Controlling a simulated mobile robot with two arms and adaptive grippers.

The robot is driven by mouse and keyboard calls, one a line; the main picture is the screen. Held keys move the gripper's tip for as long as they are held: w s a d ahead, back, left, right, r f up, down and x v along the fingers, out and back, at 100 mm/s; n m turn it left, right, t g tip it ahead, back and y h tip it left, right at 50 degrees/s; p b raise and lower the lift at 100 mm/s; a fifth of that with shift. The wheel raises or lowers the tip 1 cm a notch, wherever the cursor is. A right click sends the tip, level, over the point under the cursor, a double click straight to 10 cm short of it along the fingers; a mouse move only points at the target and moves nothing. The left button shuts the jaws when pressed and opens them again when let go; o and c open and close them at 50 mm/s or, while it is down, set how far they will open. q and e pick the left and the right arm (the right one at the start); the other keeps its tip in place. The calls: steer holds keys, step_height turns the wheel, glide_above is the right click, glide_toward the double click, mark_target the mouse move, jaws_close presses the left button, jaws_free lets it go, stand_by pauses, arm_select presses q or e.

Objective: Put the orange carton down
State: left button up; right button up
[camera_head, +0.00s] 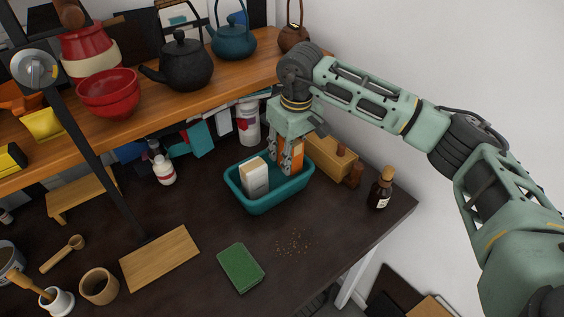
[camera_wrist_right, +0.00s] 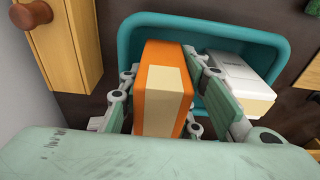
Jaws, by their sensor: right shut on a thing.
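The orange carton (camera_head: 291,151) is between the fingers of my right gripper (camera_head: 287,160), which is shut on it. The carton is at the right part of a teal tub (camera_head: 270,202), partly hidden by the fingers; I cannot tell whether its bottom touches the tub floor. In the right wrist view the carton (camera_wrist_right: 164,87) shows its orange side and a pale label, with a finger on each side. A white carton (camera_head: 255,177) stands in the tub to the left of it. My left gripper is not in view.
A wooden box (camera_head: 331,157) stands right behind the tub, and a dark bottle (camera_head: 381,188) is farther right. A green block (camera_head: 240,267) and scattered crumbs (camera_head: 296,242) lie in front. A wooden shelf (camera_head: 136,104) with kettles (camera_head: 186,65) is above and behind.

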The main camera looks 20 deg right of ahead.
steer(key=shift+w+a+f, duration=0.4)
steer(key=shift+w+a, duration=0.1)
steer(key=shift+a, duration=0.05)
step_height(320, 180, down, 4)
steer(key=shift+r+p, duration=0.1)
steer(key=shift+p, duration=0.6)
steer(key=shift+f, duration=0.2)
steer(key=shift+f+b, duration=0.2)
steer(key=shift+b, duration=0.15)
steer(key=o, duration=0.9)
steer(key=shift+r, duration=0.1)
